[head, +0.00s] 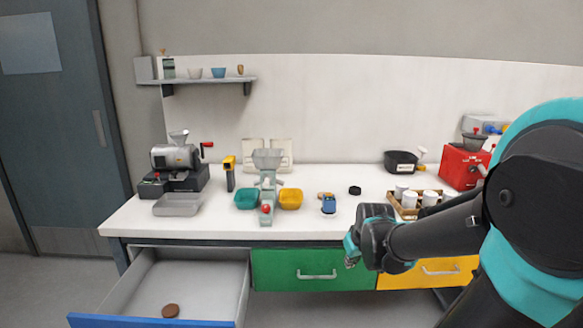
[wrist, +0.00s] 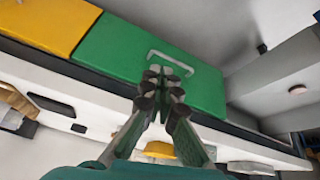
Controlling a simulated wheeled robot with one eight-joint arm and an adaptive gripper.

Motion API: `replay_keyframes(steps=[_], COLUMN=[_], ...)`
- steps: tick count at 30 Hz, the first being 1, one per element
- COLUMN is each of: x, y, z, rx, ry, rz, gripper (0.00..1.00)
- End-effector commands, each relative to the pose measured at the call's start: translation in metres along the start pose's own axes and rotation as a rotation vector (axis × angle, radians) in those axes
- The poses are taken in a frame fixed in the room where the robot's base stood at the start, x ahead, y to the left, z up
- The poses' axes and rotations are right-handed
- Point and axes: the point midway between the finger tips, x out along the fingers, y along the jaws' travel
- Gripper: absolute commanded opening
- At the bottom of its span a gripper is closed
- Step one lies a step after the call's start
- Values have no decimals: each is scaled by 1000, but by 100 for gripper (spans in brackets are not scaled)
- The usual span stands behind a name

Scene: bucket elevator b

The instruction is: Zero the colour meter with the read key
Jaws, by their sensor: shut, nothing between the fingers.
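A small blue device with a dark face (head: 329,204) lies on the bench, right of the yellow bowl; it may be the colour meter, but it is too small to make out a read key. A yellow and black upright device (head: 229,173) stands left of the green bowl. A black round puck (head: 355,190) lies just behind the blue device. My gripper (head: 351,250) is shut and empty, in front of the bench edge by the green drawer, apart from the blue device. In the wrist view my gripper (wrist: 165,82) shows its fingertips together before the green drawer (wrist: 205,72).
An open blue-fronted drawer (head: 150,321) juts out at the lower left with a brown disc (head: 171,311) inside. A feeder (head: 268,180) stands between the green bowl (head: 247,199) and yellow bowl (head: 291,199). A tray of white cups (head: 416,213) and red machine (head: 465,165) stand right.

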Motion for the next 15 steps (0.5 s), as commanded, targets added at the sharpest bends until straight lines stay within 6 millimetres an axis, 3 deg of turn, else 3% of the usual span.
replay_keyframes(steps=[1, 3, 6, 10, 15], x=[1, 2, 3, 4, 4], y=[-6, -12, -18, -22, -22], z=[31, 66, 102, 126, 130], rx=[53, 126, 204, 256, 268], ry=[-25, -57, -90, -111, -116], rz=[3, 11, 21, 30, 32], gripper=[0, 0, 0, 0, 0])
